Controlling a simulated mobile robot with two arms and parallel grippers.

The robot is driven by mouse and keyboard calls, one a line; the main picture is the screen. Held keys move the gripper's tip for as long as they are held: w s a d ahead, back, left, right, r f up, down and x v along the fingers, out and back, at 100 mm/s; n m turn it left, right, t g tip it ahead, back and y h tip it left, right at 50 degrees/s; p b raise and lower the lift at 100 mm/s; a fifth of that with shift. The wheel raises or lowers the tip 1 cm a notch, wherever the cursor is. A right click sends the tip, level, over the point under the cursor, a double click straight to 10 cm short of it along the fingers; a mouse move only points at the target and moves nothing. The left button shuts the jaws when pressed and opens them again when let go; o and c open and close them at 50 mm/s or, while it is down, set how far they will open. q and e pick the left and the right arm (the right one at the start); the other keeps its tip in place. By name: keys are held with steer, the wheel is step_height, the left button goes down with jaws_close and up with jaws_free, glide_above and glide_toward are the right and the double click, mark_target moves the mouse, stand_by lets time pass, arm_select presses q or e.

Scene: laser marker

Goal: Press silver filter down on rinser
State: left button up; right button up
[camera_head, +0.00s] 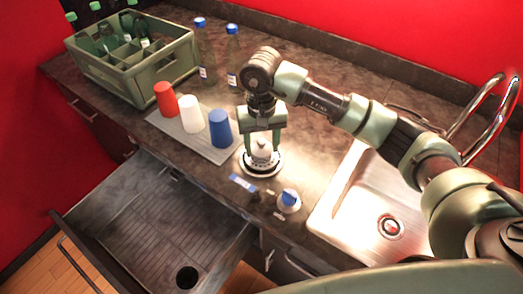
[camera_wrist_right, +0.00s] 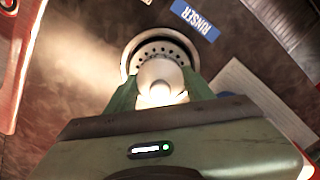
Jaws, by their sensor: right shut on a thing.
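The rinser (camera_head: 245,165) is a round metal fitting set in the counter, with a dark ring and holes visible in the right wrist view (camera_wrist_right: 141,50). The silver filter (camera_head: 261,152) is a small pale, shiny piece directly over the rinser. It also shows in the right wrist view (camera_wrist_right: 160,75) between the green fingers. My right gripper (camera_head: 263,148) points down over the rinser and is shut on the silver filter. The gripper hides part of it, and I cannot tell whether the filter touches the rinser. My left gripper is not in view.
A blue-capped knob (camera_head: 289,198) and a blue label (camera_head: 243,182) are in front of the rinser. Red (camera_head: 165,98), white (camera_head: 191,121) and blue (camera_head: 220,129) cups stand on a mat left. The sink (camera_head: 350,210) is right. A drawer (camera_head: 150,225) is open below.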

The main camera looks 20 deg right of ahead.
mark_target(262, 140)
steer(key=shift+r+p, duration=1.45)
steer(key=shift+r, duration=2.6)
steer(key=shift+w+r, duration=0.1)
